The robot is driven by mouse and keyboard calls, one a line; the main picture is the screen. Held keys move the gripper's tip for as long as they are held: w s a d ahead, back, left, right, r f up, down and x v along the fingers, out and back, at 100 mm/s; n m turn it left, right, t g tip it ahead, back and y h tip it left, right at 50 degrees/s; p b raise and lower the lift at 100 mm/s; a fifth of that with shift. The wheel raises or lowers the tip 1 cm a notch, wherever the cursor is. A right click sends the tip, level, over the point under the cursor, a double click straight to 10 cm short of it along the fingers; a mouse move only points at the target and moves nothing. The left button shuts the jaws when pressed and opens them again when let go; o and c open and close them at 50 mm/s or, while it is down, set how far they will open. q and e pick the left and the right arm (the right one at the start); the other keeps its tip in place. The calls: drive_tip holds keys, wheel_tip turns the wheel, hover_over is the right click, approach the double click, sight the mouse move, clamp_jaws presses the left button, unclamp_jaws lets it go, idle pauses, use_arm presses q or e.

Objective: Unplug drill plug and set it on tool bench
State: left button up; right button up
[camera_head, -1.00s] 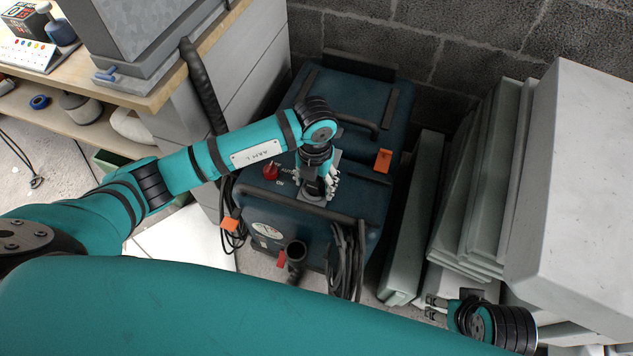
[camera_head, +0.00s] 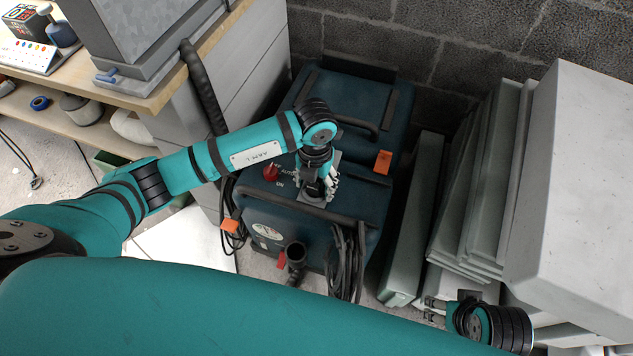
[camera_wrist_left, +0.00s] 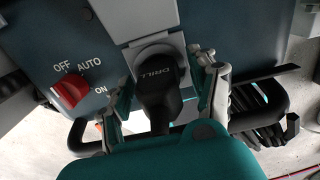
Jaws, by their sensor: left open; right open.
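The black drill plug (camera_wrist_left: 160,88), marked DRILL, sits in the grey socket plate (camera_wrist_left: 140,18) on top of the dark blue machine (camera_head: 290,222). My left gripper (camera_head: 318,192) points down over the plug. In the left wrist view its open fingers (camera_wrist_left: 163,90) stand on both sides of the plug, with small gaps. In the head view the gripper mostly hides the plug. My right gripper (camera_head: 432,308) is open and empty at the lower right, near the grey panels. The wooden tool bench (camera_head: 150,95) is at the upper left.
A red OFF/AUTO/ON knob (camera_wrist_left: 70,90) lies left of the plug. The machine has a hose port (camera_head: 296,253) and coiled black cable (camera_head: 345,262) at its front. Grey panels (camera_head: 470,190) lean on the right. A grey metal box (camera_head: 140,35) occupies part of the bench.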

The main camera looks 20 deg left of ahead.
idle(0.5)
use_arm(q)
clamp_jaws()
idle(0.6)
drive_tip(key=shift+r, duration=0.1)
